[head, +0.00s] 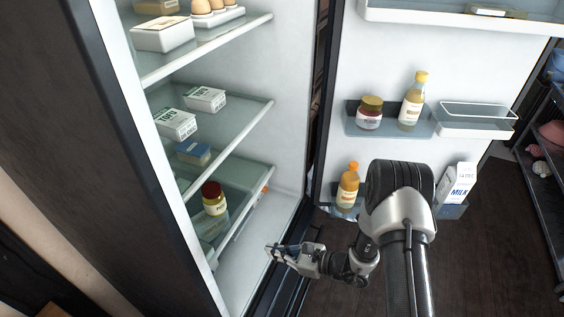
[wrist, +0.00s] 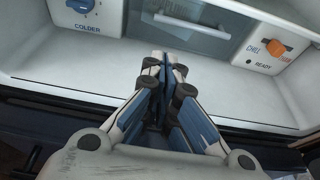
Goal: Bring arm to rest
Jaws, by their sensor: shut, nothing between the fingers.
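My gripper (head: 275,251) is shut and empty at the lower front of an open fridge in the head view. In the wrist view my gripper (wrist: 166,62) has its blue-padded fingers together, pointing into the fridge's lowest part. My arm reaches down from the lower right, bent at the wrist. The white fridge floor (wrist: 75,75) lies beyond the fingers, with a blue dial (wrist: 81,5) at the left and an orange knob (wrist: 278,47) at the right.
Glass shelves (head: 225,112) hold cartons, eggs and a red-lidded jar (head: 213,198). The open door (head: 348,60) at the right carries bins with bottles, a jar and a milk carton (head: 457,184). A dark rack (head: 545,160) stands far right. The dark wooden floor (head: 500,260) is clear at lower right.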

